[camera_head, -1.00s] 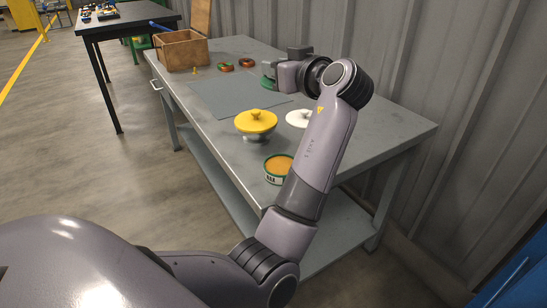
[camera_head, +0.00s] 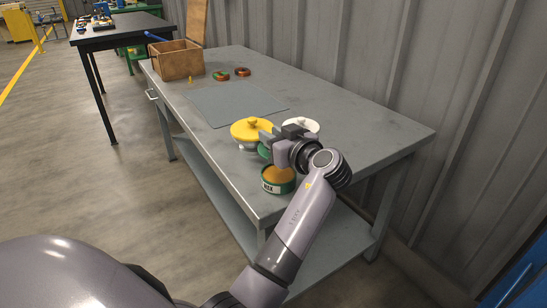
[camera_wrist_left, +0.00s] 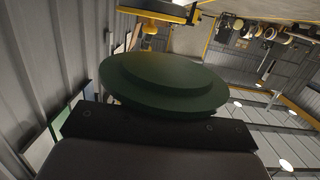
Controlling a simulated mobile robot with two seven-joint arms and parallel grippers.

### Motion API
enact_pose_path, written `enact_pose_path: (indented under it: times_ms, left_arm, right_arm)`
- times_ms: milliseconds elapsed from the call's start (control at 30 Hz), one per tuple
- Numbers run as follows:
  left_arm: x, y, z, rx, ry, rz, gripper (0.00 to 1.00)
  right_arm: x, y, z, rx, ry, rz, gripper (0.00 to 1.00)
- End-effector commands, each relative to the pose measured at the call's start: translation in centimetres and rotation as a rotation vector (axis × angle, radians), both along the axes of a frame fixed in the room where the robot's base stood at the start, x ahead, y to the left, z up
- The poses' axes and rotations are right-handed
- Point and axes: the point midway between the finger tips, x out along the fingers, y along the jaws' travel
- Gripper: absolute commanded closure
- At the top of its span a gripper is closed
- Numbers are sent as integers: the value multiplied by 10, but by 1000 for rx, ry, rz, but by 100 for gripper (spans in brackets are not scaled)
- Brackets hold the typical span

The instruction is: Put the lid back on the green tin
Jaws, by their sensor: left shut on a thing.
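The green tin (camera_head: 278,188), labelled WAX, stands upright and open near the table's front edge, with an orange-yellow content showing at its top. My left gripper (camera_head: 271,142) is shut on the green lid (camera_head: 264,151). It holds the lid just above and to the upper left of the tin, apart from it as far as I can tell. In the left wrist view the round, stepped dark green lid (camera_wrist_left: 165,78) sits at the dark gripper fingers (camera_wrist_left: 160,124). The gripper hides part of the lid in the head view. My right gripper is not in view.
A yellow-lidded pot (camera_head: 252,128) and a white-lidded one (camera_head: 302,125) stand close behind the gripper. A grey mat (camera_head: 235,104), a wooden box (camera_head: 176,62) and two coloured rings (camera_head: 221,76) are farther back. The table's (camera_head: 375,135) right side is clear.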

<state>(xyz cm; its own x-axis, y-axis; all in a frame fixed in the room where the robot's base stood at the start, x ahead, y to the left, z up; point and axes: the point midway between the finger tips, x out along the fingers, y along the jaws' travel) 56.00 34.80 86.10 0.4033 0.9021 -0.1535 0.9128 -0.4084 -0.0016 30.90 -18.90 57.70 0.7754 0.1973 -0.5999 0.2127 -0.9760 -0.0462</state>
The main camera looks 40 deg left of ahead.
Motion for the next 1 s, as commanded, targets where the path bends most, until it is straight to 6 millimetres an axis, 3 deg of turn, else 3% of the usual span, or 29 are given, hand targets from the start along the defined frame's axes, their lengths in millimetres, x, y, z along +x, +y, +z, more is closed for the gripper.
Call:
enact_pose_path:
  times_ms: [300, 1000]
  left_arm:
    - [0, 0, -51, 2, 4, -2, 100]
    - [0, 0, -65, 0, 1, -1, 100]
  right_arm:
    - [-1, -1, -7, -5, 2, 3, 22]
    - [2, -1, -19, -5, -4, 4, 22]
